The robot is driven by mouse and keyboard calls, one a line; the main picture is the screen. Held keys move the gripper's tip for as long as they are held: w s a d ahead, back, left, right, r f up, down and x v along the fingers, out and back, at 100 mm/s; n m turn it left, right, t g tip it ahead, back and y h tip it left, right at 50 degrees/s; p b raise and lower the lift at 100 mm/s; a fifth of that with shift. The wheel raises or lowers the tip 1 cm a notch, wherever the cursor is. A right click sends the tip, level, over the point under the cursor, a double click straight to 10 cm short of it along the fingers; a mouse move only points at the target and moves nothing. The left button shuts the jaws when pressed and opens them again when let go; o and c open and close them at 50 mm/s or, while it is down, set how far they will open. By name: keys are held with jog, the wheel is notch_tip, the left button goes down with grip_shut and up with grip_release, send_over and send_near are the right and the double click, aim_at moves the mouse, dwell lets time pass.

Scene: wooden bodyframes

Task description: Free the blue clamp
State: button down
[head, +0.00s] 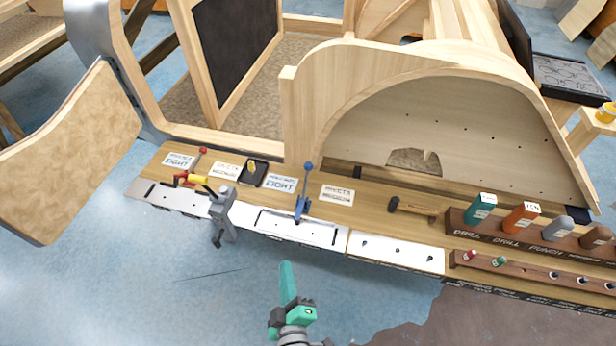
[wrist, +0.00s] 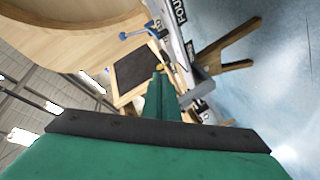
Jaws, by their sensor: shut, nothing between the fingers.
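The blue clamp (head: 302,207) is on the white metal plate at the front edge of the wooden bench. Its lever stands upright and ends in a blue ball. In the wrist view the blue clamp (wrist: 137,33) shows small, beyond the fingertips and up to the left. My green gripper (head: 286,268) is below the clamp in the head view, in front of the bench and apart from it. In the wrist view the fingers (wrist: 160,75) lie together with nothing between them. How the clamp is fixed to the plate is too small to tell.
A grey clamp (head: 222,214) hangs over the bench edge left of the blue one. A hammer (head: 412,209), drill boxes (head: 480,208) and a wooden rack are to the right. A large wooden frame (head: 330,70) stands behind. The floor in front is free.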

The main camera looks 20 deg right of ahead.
aim_at(308, 170)
jog(key=w+d+r+n+h, duration=0.2)
jog(key=w+d+r, duration=0.1)
jog(key=w+d, duration=0.25)
jog(key=w+d+r+n+h, duration=0.1)
jog(key=w+d+r+n, duration=0.25)
jog(key=w, duration=0.35)
jog(key=shift+m+g, duration=0.4)
jog(key=shift+m, duration=0.05)
jog(key=x, duration=1.4)
jog(key=shift+d+f, duration=0.15)
jog(key=shift+f, duration=0.2)
jog(key=shift+d, duration=0.1)
